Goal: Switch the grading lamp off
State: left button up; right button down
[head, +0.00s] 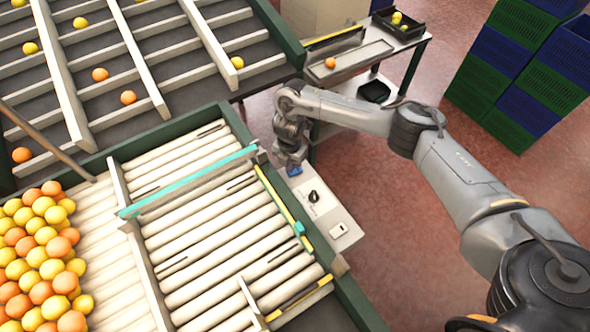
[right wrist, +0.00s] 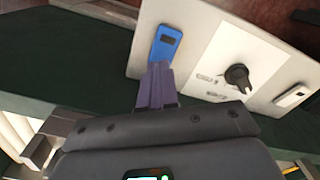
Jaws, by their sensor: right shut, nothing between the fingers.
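A white control panel (head: 325,213) sits on the side of the roller table and also shows in the right wrist view (right wrist: 210,62). It carries a blue switch (right wrist: 166,45) with a dark window, a black rotary knob (right wrist: 238,78) and a white rocker switch (right wrist: 293,97). In the head view the blue switch (head: 294,171) is mostly hidden by my right gripper (head: 291,160). My right gripper (right wrist: 160,68) is shut and empty, its fingertips at the lower edge of the blue switch; I cannot tell whether they touch. I see no lamp I can identify. My left gripper is out of view.
The roller table (head: 200,215) has a teal bar (head: 185,182) across it and a heap of oranges and lemons (head: 40,255) at left. A sorting rack (head: 110,75) stands behind. A side table (head: 350,62) and blue and green crates (head: 515,85) are at back right.

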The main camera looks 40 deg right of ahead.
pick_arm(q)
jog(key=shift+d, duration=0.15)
pick_arm(e)
jog(key=shift+f, duration=0.1)
dwell(0.5)
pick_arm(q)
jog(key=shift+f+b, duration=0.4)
pick_arm(e)
jog(key=shift+f, duration=0.5)
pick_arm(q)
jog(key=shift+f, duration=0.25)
pick_arm(e)
jog(key=shift+f, duration=0.45)
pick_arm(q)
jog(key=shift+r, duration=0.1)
pick_arm(e)
jog(key=shift+r, duration=0.1)
pick_arm(q)
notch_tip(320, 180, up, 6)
jog(key=p, duration=0.6)
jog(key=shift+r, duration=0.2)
pick_arm(e)
notch_tip(320, 180, up, 7)
jog(key=shift+s, duration=0.1)
